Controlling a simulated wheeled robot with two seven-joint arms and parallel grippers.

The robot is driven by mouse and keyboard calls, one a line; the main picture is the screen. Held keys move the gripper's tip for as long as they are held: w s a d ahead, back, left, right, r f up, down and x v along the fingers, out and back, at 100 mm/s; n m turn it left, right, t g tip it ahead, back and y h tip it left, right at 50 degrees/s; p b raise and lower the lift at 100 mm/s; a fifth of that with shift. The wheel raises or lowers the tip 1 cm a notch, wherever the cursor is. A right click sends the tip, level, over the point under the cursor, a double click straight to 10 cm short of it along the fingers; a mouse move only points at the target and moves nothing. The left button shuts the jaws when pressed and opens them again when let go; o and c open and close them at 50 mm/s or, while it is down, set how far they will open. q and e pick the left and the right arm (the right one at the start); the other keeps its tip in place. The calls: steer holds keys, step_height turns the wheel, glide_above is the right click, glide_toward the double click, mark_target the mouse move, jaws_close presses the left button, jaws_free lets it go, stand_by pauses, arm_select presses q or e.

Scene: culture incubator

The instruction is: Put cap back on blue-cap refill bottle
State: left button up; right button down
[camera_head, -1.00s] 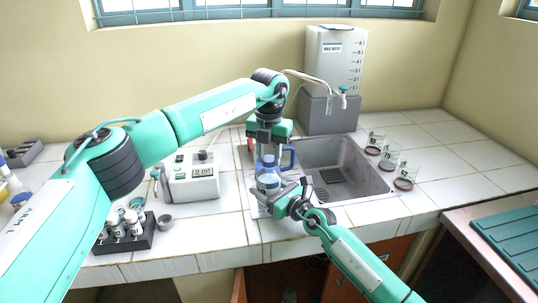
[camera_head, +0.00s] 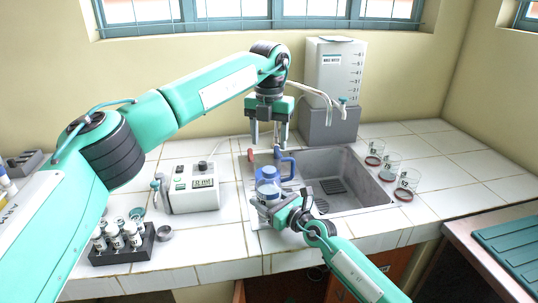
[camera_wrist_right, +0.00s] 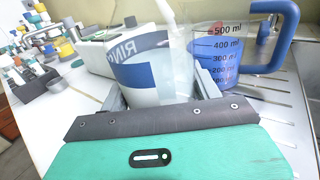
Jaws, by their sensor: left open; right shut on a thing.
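The refill bottle (camera_head: 268,190) stands upright at the sink's left edge, with the blue cap (camera_head: 268,172) on its top. I cannot tell how tightly the cap sits. My right gripper (camera_head: 281,206) is shut on the bottle's body from the front. In the right wrist view the bottle (camera_wrist_right: 150,75) is between the fingers with its blue-and-white label showing, and its top is cut off. My left gripper (camera_head: 269,143) is open and empty above the cap, fingers pointing down, apart from it.
A measuring jug with a blue handle (camera_head: 288,168) stands just behind the bottle. The sink (camera_head: 352,195) is to the right, with a water tank (camera_head: 335,75) behind. A white device (camera_head: 193,190) and a vial rack (camera_head: 122,252) are on the left. Several glass containers stand right of the sink.

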arm_select(q)
steer(key=shift+r, duration=1.55)
arm_select(e)
steer(key=shift+c, duration=1.2)
jaws_free()
steer(key=v, duration=1.3)
arm_select(q)
steer(key=shift+r, duration=0.2)
arm_select(e)
steer(key=shift+s+d, duration=0.3)
steer(key=shift+r, duration=0.1)
